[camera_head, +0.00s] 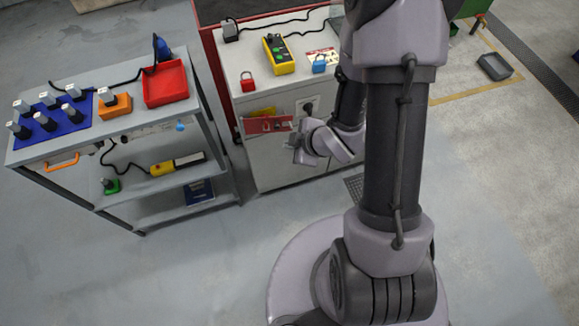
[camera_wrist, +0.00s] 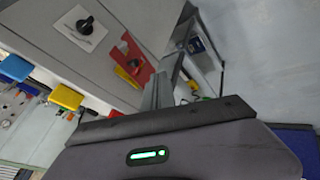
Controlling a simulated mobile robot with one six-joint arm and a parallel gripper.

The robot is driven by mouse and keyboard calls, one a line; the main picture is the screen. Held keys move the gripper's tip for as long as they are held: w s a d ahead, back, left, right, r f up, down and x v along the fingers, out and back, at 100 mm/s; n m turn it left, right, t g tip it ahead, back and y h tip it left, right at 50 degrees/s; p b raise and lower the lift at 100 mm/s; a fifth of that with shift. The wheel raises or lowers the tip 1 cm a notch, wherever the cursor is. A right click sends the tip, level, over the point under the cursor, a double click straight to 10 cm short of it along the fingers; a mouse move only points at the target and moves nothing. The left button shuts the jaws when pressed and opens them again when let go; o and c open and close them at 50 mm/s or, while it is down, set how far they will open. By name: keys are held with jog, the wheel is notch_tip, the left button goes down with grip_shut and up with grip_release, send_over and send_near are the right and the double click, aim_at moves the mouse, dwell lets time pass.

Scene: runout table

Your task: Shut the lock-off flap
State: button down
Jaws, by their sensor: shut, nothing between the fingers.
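The red lock-off flap (camera_head: 268,125) is on the front of the grey cabinet, below its top edge, with a yellow patch just above it. It appears to stand out from the cabinet front, though its exact angle is hard to tell. In the wrist view the red flap (camera_wrist: 137,62) shows beside a yellow piece, just left of my fingers. My gripper (camera_head: 293,143) is shut and empty, close to the flap's lower right end. In the wrist view my gripper (camera_wrist: 167,68) points toward the cabinet front. I cannot tell whether it touches the flap.
A black rotary switch (camera_wrist: 85,25) on a pale plate is beside the flap. A red padlock (camera_head: 247,82), a yellow pendant (camera_head: 279,55) and a blue padlock (camera_head: 319,64) are on the cabinet top. A grey shelf cart (camera_head: 90,150) stands left. Open floor lies in front.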

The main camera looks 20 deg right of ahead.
jog(key=w+f+b, duration=0.7)
jog(key=w+b, duration=0.3)
jog(key=b, duration=0.1)
jog(key=shift+a+f, duration=0.15)
jog(key=shift+f, duration=0.1)
jog(key=shift+r, duration=0.1)
